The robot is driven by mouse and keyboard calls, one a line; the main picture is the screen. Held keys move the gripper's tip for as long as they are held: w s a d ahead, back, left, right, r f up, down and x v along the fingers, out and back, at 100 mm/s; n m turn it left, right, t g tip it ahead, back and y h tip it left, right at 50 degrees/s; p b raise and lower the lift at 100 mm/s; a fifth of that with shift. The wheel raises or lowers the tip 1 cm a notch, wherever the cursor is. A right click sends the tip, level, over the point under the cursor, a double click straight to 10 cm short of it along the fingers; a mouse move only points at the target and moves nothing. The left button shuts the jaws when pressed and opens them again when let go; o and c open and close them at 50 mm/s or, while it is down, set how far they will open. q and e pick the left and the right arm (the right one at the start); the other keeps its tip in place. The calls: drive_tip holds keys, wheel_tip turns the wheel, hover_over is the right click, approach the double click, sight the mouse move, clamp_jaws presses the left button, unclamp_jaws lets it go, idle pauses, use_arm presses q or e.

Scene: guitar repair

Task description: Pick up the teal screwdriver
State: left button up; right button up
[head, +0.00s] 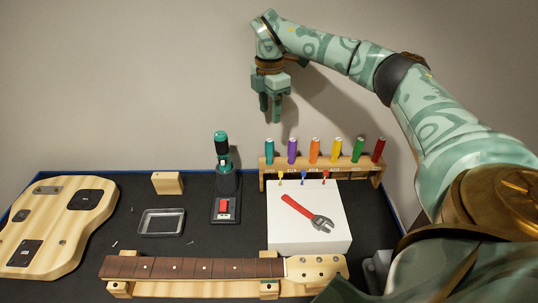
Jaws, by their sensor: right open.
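The teal screwdriver (270,150) stands upright in the wooden rack (322,165), at its left end, with its handle showing above the top board. My right gripper (271,113) points down above the teal handle, apart from it and empty, with its fingers open. In the picture its fingertips are a little above the handle; the exact depth gap is hard to tell. My left gripper is not in the view.
Purple (292,150), orange, yellow, green and red handles stand right of the teal one. A white box (290,235) with a wrench picture lies before the rack. A black tool stand (226,190) is left. A guitar neck (195,268) lies in front.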

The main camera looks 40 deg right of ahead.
sight(270, 140)
wheel_tip(270, 140, down, 8)
drive_tip(key=shift+w+r+b, duration=0.1)
drive_tip(key=shift+r+b, duration=0.05)
drive_tip(key=shift+b, duration=0.35)
drive_tip(key=f, duration=0.5)
drive_tip(key=shift+s+a+f+b, duration=0.25)
drive_tip(key=shift+s+f+b, duration=0.05)
drive_tip(key=shift+f+b, duration=0.05)
clamp_jaws()
